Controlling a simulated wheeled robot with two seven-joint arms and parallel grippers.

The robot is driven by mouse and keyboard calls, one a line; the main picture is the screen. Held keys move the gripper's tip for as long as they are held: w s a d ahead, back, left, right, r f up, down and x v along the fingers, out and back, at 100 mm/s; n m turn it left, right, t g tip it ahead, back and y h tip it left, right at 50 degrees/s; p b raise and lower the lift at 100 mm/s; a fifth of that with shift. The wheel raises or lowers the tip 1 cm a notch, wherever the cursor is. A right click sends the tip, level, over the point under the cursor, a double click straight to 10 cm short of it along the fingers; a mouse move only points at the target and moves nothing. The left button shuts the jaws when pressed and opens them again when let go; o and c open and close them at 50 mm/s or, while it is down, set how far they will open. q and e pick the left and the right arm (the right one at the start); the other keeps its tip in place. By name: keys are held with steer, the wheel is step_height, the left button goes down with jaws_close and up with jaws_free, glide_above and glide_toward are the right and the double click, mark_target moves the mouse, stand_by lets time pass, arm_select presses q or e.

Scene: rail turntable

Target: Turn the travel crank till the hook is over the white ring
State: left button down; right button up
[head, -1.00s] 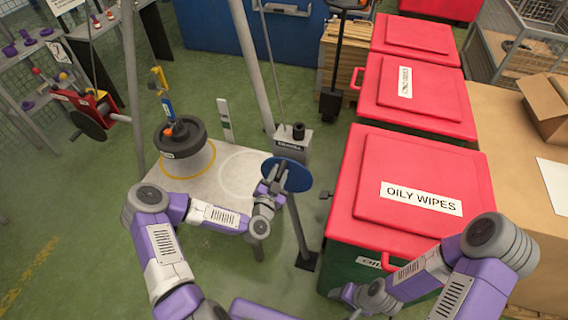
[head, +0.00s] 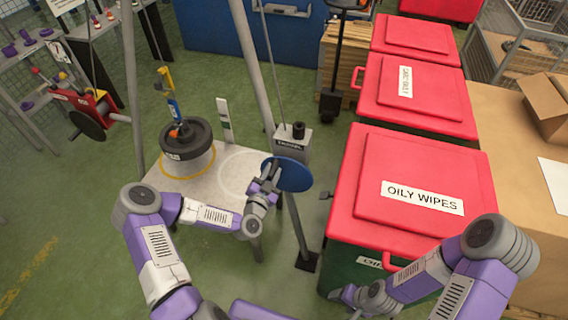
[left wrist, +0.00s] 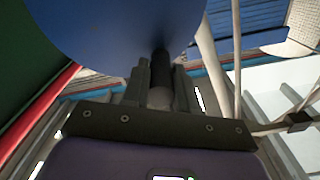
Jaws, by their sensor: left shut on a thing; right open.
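The travel crank is a blue disc (head: 294,175) on a grey post, right of the white table. My left gripper (head: 264,186) is at its left face. In the left wrist view my left gripper (left wrist: 160,88) is shut on the crank's dark handle (left wrist: 161,65), below the blue disc (left wrist: 110,25). The yellow hook (head: 164,76) with a blue part hangs above a dark, round load (head: 187,138) with an orange top piece. The load is left of the white ring (head: 237,184), over the yellow ring (head: 166,174). My right gripper (head: 355,312) is open at the bottom edge, partly cut off.
A red-lidded bin (head: 375,215) marked OILY WIPES stands close right of the crank. A grey box (head: 292,146) with a black knob is behind the crank. A red winch (head: 92,104) stands at left. Green floor is clear in front.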

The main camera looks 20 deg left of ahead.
arm_select(q)
steer(key=shift+a+f+y, duration=0.2)
steer(key=shift+a+f, duration=0.15)
steer(key=shift+a, duration=0.2)
steer(key=shift+a+f+y, duration=0.2)
steer(key=shift+a+f, duration=0.1)
steer(key=shift+a, duration=0.25)
steer(key=shift+b, duration=0.3)
